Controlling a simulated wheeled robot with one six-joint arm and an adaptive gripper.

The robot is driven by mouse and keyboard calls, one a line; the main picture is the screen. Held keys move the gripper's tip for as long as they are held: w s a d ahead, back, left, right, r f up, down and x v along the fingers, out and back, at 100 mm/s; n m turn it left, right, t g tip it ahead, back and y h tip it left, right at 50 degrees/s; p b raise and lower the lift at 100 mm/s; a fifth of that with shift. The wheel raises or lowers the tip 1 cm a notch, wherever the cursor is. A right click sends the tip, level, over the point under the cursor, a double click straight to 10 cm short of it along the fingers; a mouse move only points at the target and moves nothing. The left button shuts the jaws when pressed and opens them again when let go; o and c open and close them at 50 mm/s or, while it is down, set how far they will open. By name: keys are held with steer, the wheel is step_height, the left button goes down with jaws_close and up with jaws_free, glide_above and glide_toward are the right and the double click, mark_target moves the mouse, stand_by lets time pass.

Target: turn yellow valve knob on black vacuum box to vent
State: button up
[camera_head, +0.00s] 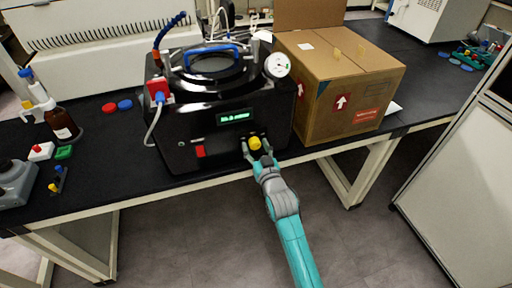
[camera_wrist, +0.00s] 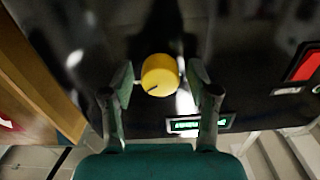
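The black vacuum box (camera_head: 225,125) stands on the dark bench, with a lit green display (camera_head: 237,117) on its front. The yellow valve knob (camera_head: 255,143) is low on the right of that front; it shows larger in the wrist view (camera_wrist: 160,74), with a dark mark on its rim. My gripper (camera_head: 258,147) is in front of the knob. In the wrist view my gripper (camera_wrist: 160,80) is open, one finger on each side of the knob. The left finger is close to the knob's side; whether either finger touches it I cannot tell.
A cardboard box (camera_head: 345,85) stands right beside the vacuum box. A red switch (camera_wrist: 305,66) is on the same front panel. A brown bottle (camera_head: 62,125) and small coloured items are on the bench at left. The floor in front is clear.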

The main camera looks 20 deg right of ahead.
steer(key=c, duration=0.9)
steer(key=shift+o, duration=0.2)
steer(key=shift+n, duration=0.4)
steer(key=n, duration=0.4)
steer(key=shift+n, duration=0.3)
steer(key=n, duration=0.4)
steer(key=shift+d+n, duration=0.1)
steer(key=shift+n, duration=0.2)
steer(key=n, duration=0.7)
steer(key=shift+r, duration=0.1)
steer(key=n, duration=0.6)
steer(key=shift+n, duration=0.4)
